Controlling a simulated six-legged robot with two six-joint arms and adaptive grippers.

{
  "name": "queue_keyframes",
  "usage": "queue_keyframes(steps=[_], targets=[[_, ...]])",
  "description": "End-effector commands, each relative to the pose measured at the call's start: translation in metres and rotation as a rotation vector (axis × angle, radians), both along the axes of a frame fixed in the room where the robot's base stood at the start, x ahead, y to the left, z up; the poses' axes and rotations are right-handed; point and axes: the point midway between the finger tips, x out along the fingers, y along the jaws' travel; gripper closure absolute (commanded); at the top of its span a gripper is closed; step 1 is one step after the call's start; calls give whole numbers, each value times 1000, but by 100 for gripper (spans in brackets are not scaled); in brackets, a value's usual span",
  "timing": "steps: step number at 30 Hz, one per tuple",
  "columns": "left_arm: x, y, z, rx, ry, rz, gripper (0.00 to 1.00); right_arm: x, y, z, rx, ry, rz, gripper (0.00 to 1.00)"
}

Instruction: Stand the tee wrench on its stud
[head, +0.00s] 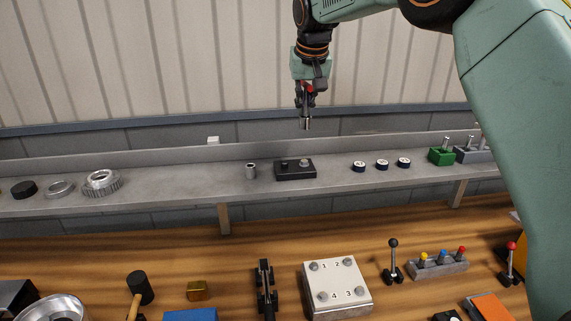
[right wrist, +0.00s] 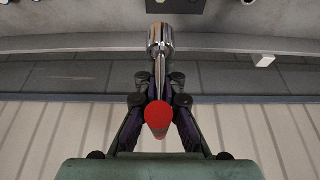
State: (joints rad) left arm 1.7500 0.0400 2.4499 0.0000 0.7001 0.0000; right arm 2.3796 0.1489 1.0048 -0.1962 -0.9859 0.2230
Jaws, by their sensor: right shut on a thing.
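My right gripper (head: 306,95) is shut on the tee wrench, high above the back shelf. The wrench has a bright metal socket end (head: 306,123) that points down, and a red part shows between the fingers. In the right wrist view the red end (right wrist: 158,118) lies between the fingertips of the right gripper (right wrist: 158,100), and the chrome socket (right wrist: 160,38) reaches away from them. Below the wrench, and apart from it, a black block (head: 295,173) with two short round studs stands on the shelf. I cannot tell which stud is the wrench's own. My left gripper is not in view.
The grey shelf (head: 220,180) also holds a small metal cylinder (head: 250,171), several dark round pieces with white tops (head: 382,164), a green block (head: 441,156) and a toothed ring (head: 102,183). The wooden bench in front carries a numbered plate (head: 338,287) and a mallet (head: 140,290).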

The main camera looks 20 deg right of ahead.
Motion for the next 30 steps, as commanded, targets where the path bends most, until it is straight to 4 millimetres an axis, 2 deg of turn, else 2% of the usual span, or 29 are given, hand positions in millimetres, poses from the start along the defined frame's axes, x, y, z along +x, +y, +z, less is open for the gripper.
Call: queue_keyframes(steps=[5,12,15,23,28,30], targets=[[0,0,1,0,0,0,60,1,4,-1,-3,-3,1,100],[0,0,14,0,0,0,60,9,41,-15,-22,-59,3,100],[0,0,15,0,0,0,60,11,48,-19,-24,-74,2,100],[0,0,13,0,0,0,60,11,49,-33,-22,-77,0,100],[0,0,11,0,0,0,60,11,49,-49,-23,-76,0,100],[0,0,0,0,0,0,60,11,49,-58,-23,-78,1,100]])
